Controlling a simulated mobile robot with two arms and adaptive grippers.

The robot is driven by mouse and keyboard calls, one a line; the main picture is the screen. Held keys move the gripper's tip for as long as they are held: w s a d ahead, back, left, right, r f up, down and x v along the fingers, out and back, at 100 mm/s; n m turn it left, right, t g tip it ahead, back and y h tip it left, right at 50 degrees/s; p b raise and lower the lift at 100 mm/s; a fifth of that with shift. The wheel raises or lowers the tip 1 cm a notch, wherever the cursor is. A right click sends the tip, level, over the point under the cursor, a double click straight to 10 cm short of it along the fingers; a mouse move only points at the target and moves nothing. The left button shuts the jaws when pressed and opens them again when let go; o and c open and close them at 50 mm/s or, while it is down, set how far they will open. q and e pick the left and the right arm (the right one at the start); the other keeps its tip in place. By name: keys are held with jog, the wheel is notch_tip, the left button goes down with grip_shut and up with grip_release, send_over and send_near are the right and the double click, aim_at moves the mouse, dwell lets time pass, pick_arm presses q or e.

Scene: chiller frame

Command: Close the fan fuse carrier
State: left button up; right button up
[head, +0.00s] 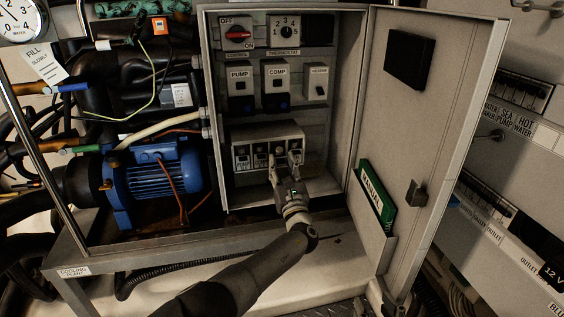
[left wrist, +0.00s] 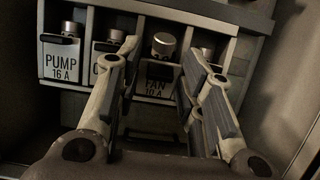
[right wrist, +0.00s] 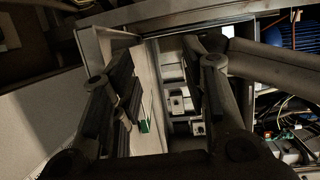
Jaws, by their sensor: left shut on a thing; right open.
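The fan fuse carrier (left wrist: 157,88), labelled FAN 10 A with a round metal knob, sits in the fuse block in the left wrist view. Its knob looks larger and nearer than its neighbours'; I cannot tell whether it is flush. My left gripper (left wrist: 160,62) has one finger on each side of this carrier and is shut on it. In the head view my left gripper (head: 281,166) reaches the front of the fuse block (head: 265,132), hiding part of it. My right gripper (right wrist: 160,85) is open and empty in the right wrist view, facing the cabinet from outside.
The PUMP 16 A carrier (left wrist: 62,60) and another carrier stand left of the fan carrier, and one more stands right. The cabinet door (head: 440,110) is open to the right, with a green manual (head: 377,195) in its pocket. Switches (head: 275,80) sit above the block.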

pick_arm(q)
jog(key=shift+w+r+g+p, duration=0.1)
jog(key=shift+r+g+p, duration=0.3)
jog(key=shift+p, duration=0.5)
jog(key=shift+w+a+r+g+p, duration=0.15)
jog(key=shift+g+p, duration=0.25)
jog(key=shift+p, duration=0.6)
jog(key=shift+h, duration=0.3)
jog(key=shift+p, duration=0.35)
pick_arm(e)
jog(key=s+d+f+g+h, duration=0.1)
jog(key=s+d+f+g, duration=0.1)
jog(key=s+f+g, duration=0.3)
jog(key=s+d+f+g+h, duration=0.1)
jog(key=s+d+f+g, duration=0.2)
jog(key=s, duration=0.7)
jog(key=f+g, duration=0.1)
jog(key=g, duration=0.1)
jog(key=shift+s+d+f+m+g+h, duration=0.3)
jog(key=shift+s+d+f+h, duration=0.05)
jog(key=shift+f+h, duration=0.05)
pick_arm(q)
jog(key=o, duration=0.7)
jog(key=shift+f, duration=0.2)
pick_arm(e)
jog(key=shift+w+r, duration=0.1)
